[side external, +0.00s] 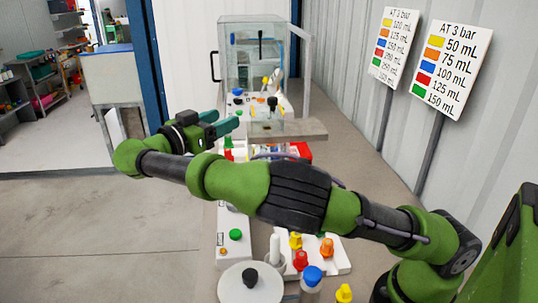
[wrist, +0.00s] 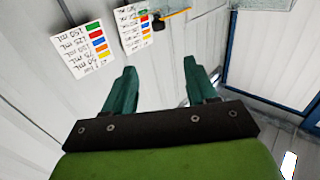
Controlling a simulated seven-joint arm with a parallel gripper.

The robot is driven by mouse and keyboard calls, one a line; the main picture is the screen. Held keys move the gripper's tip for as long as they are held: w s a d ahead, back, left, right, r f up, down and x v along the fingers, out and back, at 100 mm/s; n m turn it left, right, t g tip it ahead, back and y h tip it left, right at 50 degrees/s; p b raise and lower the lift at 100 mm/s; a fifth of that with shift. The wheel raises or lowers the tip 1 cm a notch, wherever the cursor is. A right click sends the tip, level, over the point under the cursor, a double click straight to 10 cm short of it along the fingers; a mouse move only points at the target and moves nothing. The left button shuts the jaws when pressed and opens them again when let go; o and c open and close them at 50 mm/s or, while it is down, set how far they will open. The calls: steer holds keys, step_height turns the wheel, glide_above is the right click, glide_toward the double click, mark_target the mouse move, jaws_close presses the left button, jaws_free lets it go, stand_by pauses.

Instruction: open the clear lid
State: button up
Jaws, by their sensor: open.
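My gripper (side external: 220,121) is open and empty in the side view, left of the middle, with its two green fingers pointing right toward the work area. In the wrist view, my gripper (wrist: 163,76) shows two separated fingers with nothing between them. A clear-walled case (side external: 240,65) with a black handle (side external: 215,66) on its left side stands at the back of the bench, beyond my gripper. I cannot tell which clear panel is the lid. My arm hides part of the bench.
Bottles with coloured caps, such as a blue cap (side external: 312,274), and a white pump base (side external: 236,215) stand at the front. Red parts (side external: 302,151) lie behind my arm. Volume sign boards (side external: 452,62) stand at right, before a wall. The floor at left is clear.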

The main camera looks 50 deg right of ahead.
mark_target(269, 100)
steer(key=d, duration=1.7)
steer(key=shift+f, duration=0.1)
jaws_close()
